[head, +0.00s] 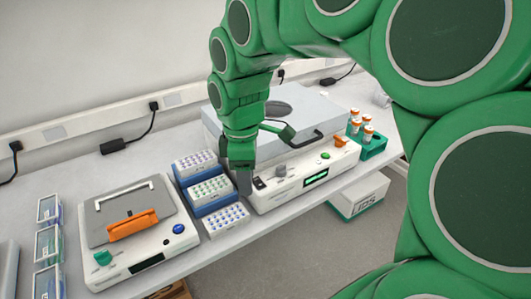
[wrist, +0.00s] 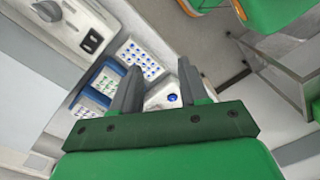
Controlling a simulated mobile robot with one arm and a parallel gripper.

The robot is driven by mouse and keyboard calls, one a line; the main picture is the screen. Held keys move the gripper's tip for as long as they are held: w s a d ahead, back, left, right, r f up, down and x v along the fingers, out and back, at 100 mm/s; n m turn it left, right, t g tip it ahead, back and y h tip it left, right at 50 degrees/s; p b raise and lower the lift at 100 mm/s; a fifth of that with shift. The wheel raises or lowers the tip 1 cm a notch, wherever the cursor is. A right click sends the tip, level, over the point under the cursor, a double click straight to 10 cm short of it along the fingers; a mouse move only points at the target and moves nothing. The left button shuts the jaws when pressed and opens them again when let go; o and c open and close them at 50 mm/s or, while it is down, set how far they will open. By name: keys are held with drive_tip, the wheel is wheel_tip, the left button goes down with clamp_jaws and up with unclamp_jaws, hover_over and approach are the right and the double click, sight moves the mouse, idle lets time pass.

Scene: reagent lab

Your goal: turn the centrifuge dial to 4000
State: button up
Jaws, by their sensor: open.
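The large grey-lidded machine (head: 218,118), which looks like the centrifuge, stands at the back right of the bench. Its white front panel carries a grey dial (head: 281,171), a black switch (head: 259,183), a lit green display (head: 316,178) and a green button (head: 325,155). The dial also shows at the top left of the wrist view (wrist: 47,11); its setting is too small to read. My gripper (head: 243,185) is open and empty, left of the dial and switch, by the machine's left front corner. Its two grey fingers (wrist: 157,82) are apart in the wrist view.
Tube racks (head: 226,219) stand left of my gripper. A green holder (head: 374,147) with orange-capped bottles is at the right. A lidded box (head: 360,195) lies below the bench edge.

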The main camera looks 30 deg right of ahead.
drive_tip(key=w+d+n, duration=0.4)
drive_tip(key=w+d, duration=0.2)
drive_tip(key=d, duration=0.2)
drive_tip(key=n, duration=0.3)
hover_over(281, 166)
wheel_tip(281, 166, down, 2)
drive_tip(key=shift+f+t, duration=0.1)
drive_tip(key=shift+t, duration=0.2)
drive_tip(key=shift+f, duration=3.9)
drive_tip(key=c, duration=0.8)
drive_tip(key=shift+o, duration=0.2)
